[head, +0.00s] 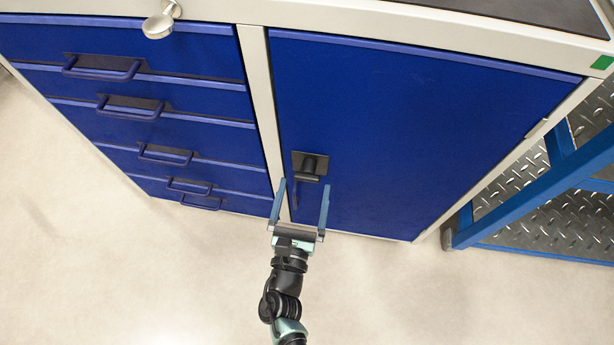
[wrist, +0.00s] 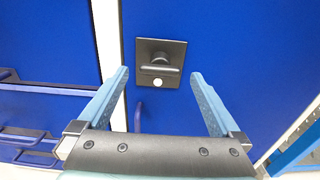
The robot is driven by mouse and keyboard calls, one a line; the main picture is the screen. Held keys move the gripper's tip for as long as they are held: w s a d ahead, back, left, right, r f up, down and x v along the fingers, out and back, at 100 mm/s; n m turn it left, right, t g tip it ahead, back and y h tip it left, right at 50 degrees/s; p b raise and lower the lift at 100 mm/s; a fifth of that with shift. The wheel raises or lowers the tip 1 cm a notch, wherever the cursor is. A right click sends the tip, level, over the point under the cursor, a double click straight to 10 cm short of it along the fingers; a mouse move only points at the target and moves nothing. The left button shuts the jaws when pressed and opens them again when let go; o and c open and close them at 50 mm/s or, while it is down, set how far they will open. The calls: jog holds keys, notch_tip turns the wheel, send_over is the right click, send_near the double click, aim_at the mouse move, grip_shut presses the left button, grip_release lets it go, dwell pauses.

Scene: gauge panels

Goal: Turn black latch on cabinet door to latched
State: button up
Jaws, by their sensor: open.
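The black latch (head: 309,166) sits on a dark square plate near the left edge of the blue cabinet door (head: 420,110). In the wrist view the latch (wrist: 161,62) shows a knob with a bar, which looks roughly horizontal, and a pale round spot below it. My gripper (head: 303,184) is open and empty, just in front of and below the latch in the head view. In the wrist view its two blue fingers (wrist: 160,76) stand apart on either side of the latch plate. No contact with the latch shows. A blue handle (wrist: 138,116) shows below the latch.
Blue drawers with bar handles (head: 102,72) are left of the door, past a pale upright post (head: 262,100). A round metal knob (head: 158,26) sticks out at the top left. A blue frame with metal tread plate (head: 520,205) stands at the right. The floor (head: 180,270) in front is clear.

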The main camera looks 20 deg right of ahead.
aim_at(306, 181)
jog(key=shift+b+x, duration=0.3)
jog(key=shift+x, duration=1.7)
jog(key=c, duration=1.3)
